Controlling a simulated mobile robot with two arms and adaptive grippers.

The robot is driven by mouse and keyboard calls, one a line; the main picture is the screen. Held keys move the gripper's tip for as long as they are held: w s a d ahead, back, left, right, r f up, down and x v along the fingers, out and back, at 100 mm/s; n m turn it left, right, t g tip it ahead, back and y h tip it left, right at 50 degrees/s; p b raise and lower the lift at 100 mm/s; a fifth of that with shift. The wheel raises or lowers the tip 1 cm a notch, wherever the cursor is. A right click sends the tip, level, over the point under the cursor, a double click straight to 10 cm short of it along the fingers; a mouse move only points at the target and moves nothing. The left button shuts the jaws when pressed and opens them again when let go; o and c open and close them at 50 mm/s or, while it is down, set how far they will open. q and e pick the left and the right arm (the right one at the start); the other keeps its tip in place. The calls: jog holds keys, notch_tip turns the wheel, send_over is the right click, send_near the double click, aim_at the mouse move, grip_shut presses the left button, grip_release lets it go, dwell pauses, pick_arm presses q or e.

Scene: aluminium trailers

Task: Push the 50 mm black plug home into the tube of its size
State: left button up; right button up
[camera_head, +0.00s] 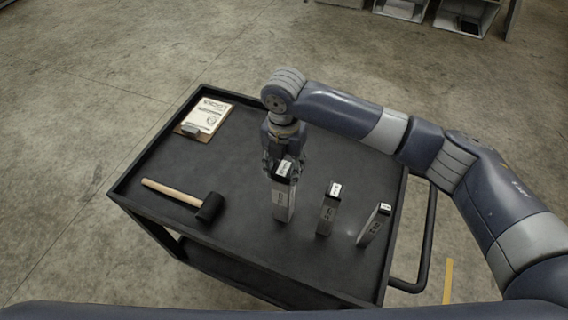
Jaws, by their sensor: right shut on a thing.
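Three grey rectangular tubes stand on the black cart: a left tube (283,204), a middle tube (327,214) and a right tube (371,229). My right gripper (281,168) is at the top of the left tube, pointing down. It is shut on a small black plug with a white label (284,169). The plug sits at the tube's upper end; the fingers partly hide it, and I cannot tell how deep it is. The size markings are too small to read. My left gripper is not in view.
A mallet with a black head (209,207) and wooden handle lies left of the tubes. A clipboard (206,117) lies at the cart's far left corner. The black cart top (225,160) has a raised rim and is clear between these. A handle rail (424,240) is at right.

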aim_at(284, 167)
jog(key=shift+s+f, duration=0.15)
jog(key=shift+f, duration=0.05)
jog(key=o, duration=1.1)
jog(key=shift+f, duration=0.1)
jog(key=shift+o, duration=0.2)
jog(key=shift+r, duration=0.2)
notch_tip(284, 167, up, 12)
jog(key=shift+f, duration=0.15)
jog(key=shift+f, duration=0.1)
